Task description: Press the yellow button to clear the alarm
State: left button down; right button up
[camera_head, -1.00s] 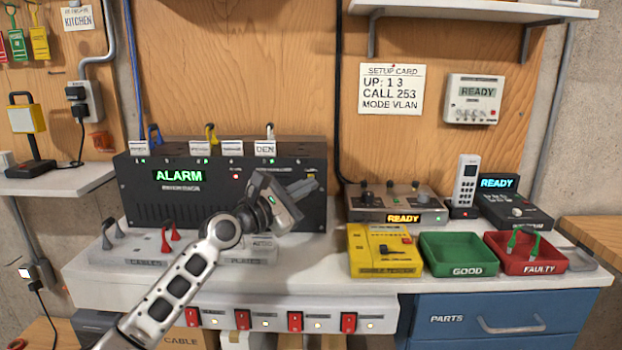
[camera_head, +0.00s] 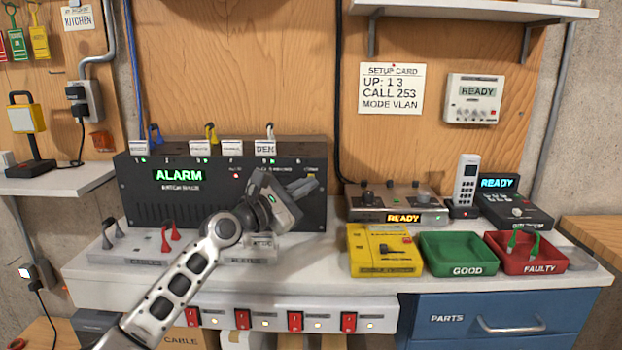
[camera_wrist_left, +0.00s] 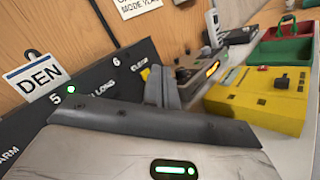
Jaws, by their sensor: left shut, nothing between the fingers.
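The yellow button (camera_head: 311,177) is a small patch at the right end of the dark panel's front, partly hidden by my left gripper's fingers. In the left wrist view, the button (camera_wrist_left: 145,74) sits under the CLEAR label, just left of the fingers. My left gripper (camera_head: 314,184) is shut and empty, with its fingertips close to the button. I cannot tell whether they touch it. The dark panel (camera_head: 150,200) shows ALARM in green letters on its display (camera_head: 180,176). My right gripper is not in view.
A yellow tester (camera_head: 365,262), a green GOOD tray (camera_head: 458,237) and a red FAULTY tray (camera_head: 549,240) stand to the right on the white bench. A grey box with a READY display (camera_head: 403,218) is close to the panel's right. Red switches (camera_head: 295,321) line the bench front.

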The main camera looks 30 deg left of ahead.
pick_arm(q)
jog(key=shift+w+a, duration=0.15)
jog(key=shift+w, duration=0.15)
jog(key=shift+w+a+b, duration=0.2)
jog(key=shift+w+b, duration=0.05)
jog(key=shift+b, duration=0.05)
dwell(0.6)
jog(key=shift+s+d+p, duration=0.45)
jog(key=shift+s+p, duration=0.2)
jog(key=shift+p, duration=0.15)
